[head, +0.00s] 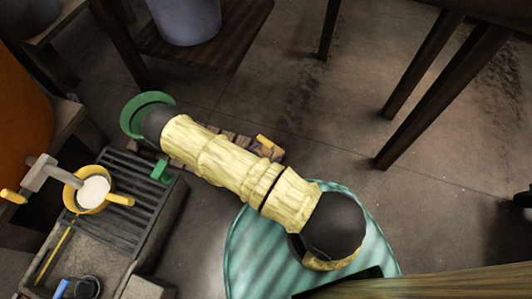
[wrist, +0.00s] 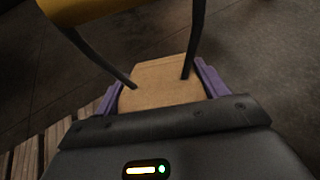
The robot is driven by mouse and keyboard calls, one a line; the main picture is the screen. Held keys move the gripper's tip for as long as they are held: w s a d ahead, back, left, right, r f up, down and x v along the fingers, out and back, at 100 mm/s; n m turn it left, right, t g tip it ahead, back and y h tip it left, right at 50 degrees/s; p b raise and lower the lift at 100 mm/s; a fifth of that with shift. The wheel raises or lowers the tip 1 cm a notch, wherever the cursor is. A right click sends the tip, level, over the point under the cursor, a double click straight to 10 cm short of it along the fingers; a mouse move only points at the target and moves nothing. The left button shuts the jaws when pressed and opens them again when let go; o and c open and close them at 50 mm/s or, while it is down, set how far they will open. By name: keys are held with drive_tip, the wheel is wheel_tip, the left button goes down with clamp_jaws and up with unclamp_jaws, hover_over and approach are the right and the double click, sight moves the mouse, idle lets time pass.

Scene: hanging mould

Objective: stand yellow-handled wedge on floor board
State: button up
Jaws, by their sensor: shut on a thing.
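The yellow-handled wedge shows in the wrist view as a tan block (wrist: 160,88), with two dark rods running up to a yellow handle (wrist: 90,8). My gripper (wrist: 158,88) is shut on the tan block, with a purple finger on each side of it. In the head view my arm hides the gripper and most of the wedge; a small yellow piece (head: 265,142), which looks like the handle, shows beside the arm. The slatted floor board (head: 232,138) lies partly under the arm, and its slats (wrist: 42,150) show at lower left in the wrist view. I cannot tell whether the wedge touches it.
A dark grated bench (head: 135,190) with a yellow pot (head: 88,195) stands at left. A green ring-shaped thing (head: 140,103) shows by the arm's far end. A teal striped round surface (head: 250,250) is below. Dark table legs (head: 425,95) stand at upper right.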

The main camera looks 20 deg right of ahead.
drive_tip(key=shift+f+b, duration=0.3)
drive_tip(key=shift+f, duration=0.3)
drive_tip(key=o, duration=1.2)
drive_tip(key=shift+o, duration=0.2)
drive_tip(key=shift+r, duration=0.1)
drive_tip(key=p+v, duration=0.8)
drive_tip(key=v, duration=0.9)
drive_tip(key=shift+a+p, duration=0.2)
drive_tip(key=shift+p, duration=0.15)
